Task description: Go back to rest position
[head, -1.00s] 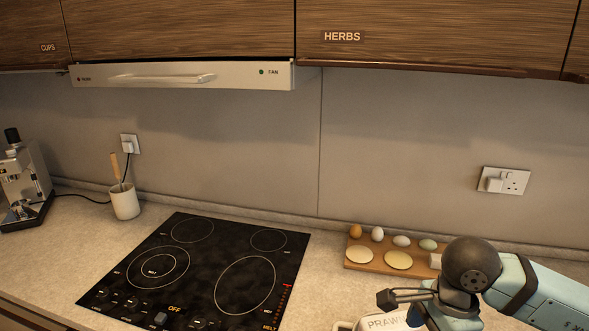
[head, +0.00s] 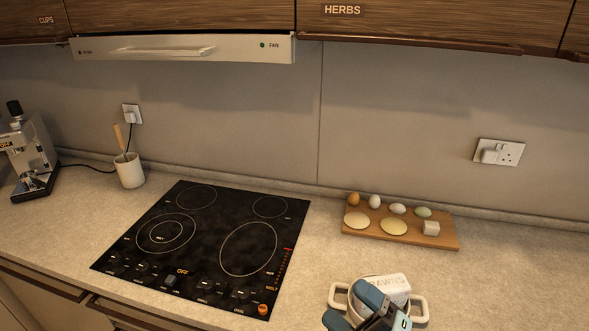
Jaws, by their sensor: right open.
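My right gripper (head: 366,311) shows at the bottom edge, right of centre, with its lower part cut off by the frame. It is open, and I see nothing held in it. It overlaps a pale two-handled pot (head: 421,309) in the picture and hides part of it. A white pack marked PRAWNS (head: 392,284) shows at the pot; whether it lies inside is hard to tell. My left gripper is out of view.
A black hob (head: 215,235) lies left of the pot. A wooden board (head: 440,238) with eggs and round pieces stands behind it. A utensil pot (head: 130,171) and coffee machine (head: 27,155) stand at the left. Counter right of the board is clear.

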